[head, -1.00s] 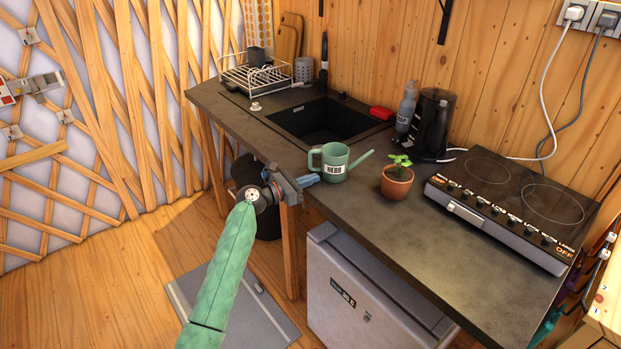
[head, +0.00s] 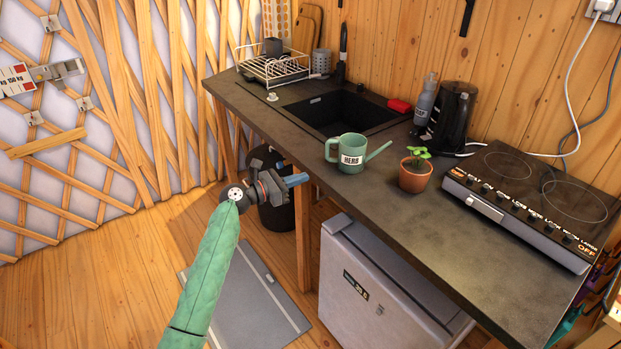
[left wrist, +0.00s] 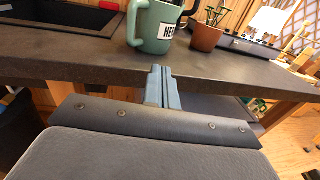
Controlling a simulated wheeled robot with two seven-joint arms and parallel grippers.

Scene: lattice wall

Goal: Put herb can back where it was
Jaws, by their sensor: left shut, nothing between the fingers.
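The herb can (head: 352,153) is a green watering can with a white label and a long spout. It stands upright on the dark counter (head: 440,230), near its front edge, between the sink and a potted plant. In the left wrist view the can (left wrist: 155,28) stands just beyond the counter edge. My left gripper (head: 303,179) is shut and empty, in front of the counter and left of the can, apart from it. Its closed blue fingers (left wrist: 164,88) point toward the counter edge in the left wrist view. My right gripper is not in view.
A potted plant (head: 415,175) stands close right of the can. The sink (head: 340,112), a dish rack (head: 275,68), a black kettle (head: 455,115) and a hob (head: 530,210) occupy the counter. A fridge (head: 375,285) and a bin (head: 275,210) are below.

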